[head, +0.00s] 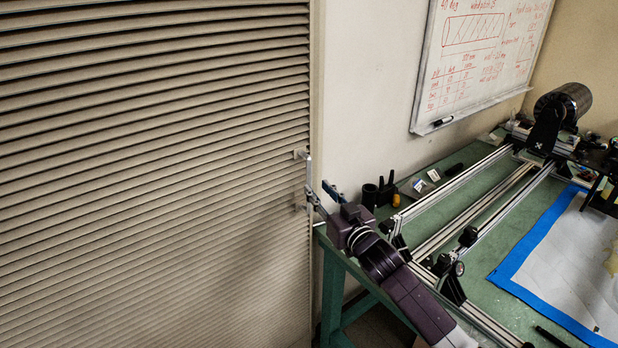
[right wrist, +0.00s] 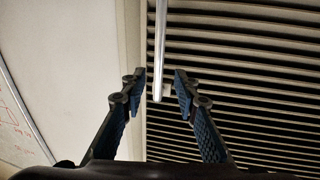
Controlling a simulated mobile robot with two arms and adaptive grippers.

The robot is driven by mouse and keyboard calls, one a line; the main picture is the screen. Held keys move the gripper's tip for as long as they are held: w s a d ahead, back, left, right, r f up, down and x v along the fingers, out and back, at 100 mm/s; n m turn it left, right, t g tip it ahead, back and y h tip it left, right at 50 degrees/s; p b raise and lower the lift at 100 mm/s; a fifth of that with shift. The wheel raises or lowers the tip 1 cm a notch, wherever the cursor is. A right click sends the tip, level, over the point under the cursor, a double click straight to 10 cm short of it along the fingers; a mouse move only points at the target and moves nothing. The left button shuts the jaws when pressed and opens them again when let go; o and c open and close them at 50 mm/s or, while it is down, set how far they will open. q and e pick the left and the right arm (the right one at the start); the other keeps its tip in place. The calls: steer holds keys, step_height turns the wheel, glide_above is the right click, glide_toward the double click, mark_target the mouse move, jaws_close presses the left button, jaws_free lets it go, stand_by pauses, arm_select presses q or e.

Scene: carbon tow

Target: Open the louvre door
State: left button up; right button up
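The louvre door (head: 150,170) fills the left of the head view, with beige horizontal slats, and looks shut against its frame. Its slim upright metal bar handle (head: 308,170) sits near the door's right edge on short mounts. My right gripper (head: 318,191) is at the handle's lower part, coming from the lower right. In the right wrist view the handle (right wrist: 160,40) runs down between the two blue-padded fingers of the gripper (right wrist: 161,82). The fingers are spread, with a gap on each side of the bar. My left gripper is not in view.
A green workbench (head: 480,235) with a winding frame on metal rails (head: 470,190) stands right of the door, close under my right arm. A whiteboard (head: 475,60) hangs on the wall above it. Small black tools (head: 378,192) stand near the bench's left end.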

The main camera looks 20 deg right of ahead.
mark_target(310, 181)
steer(key=w, duration=0.5)
steer(key=shift+w+a+f+p, duration=0.1)
steer(key=shift+w+a+p, duration=0.25)
steer(key=shift+p, duration=0.05)
steer(key=shift+w, duration=0.45)
steer(key=shift+w+a, duration=0.1)
steer(key=c, duration=0.7)
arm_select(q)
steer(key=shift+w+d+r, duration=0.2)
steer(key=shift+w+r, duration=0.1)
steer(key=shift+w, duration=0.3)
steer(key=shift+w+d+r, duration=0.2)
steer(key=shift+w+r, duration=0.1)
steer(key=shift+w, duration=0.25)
arm_select(e)
jaws_close()
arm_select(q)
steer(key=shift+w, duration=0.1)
arm_select(e)
steer(key=shift+f, duration=0.1)
